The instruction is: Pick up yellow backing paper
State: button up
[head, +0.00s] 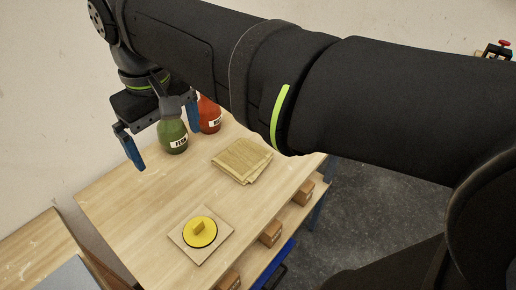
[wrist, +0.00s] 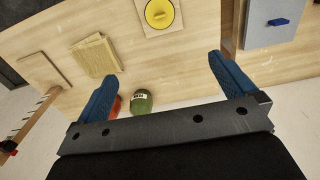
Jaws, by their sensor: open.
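A pile of yellowish-tan sheets (head: 242,159), which looks like the backing paper, lies flat on the wooden table (head: 135,205) towards its far right edge. It also shows in the wrist view at the upper left (wrist: 95,56). My gripper (head: 162,131) is open and empty, raised above the far left part of the table, left of the sheets. In the wrist view its two blue fingers (wrist: 162,72) stand wide apart with nothing between them. The sheets lie outside the fingers, to the left.
A green bottle-like container (head: 173,138) and a red one (head: 209,115) stand close by my gripper. A yellow disc with a raised grip (head: 200,232) sits on a square board nearer the front. Small brown boxes (head: 271,233) line the right side below the tabletop. The table's middle is clear.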

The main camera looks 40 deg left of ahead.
aim_at(197, 224)
jog(key=shift+r, duration=0.25)
jog(key=shift+c, duration=0.2)
jog(key=c, duration=1)
jog(key=shift+o, duration=0.2)
notch_tip(197, 224, down, 31)
jog(key=shift+d, duration=0.15)
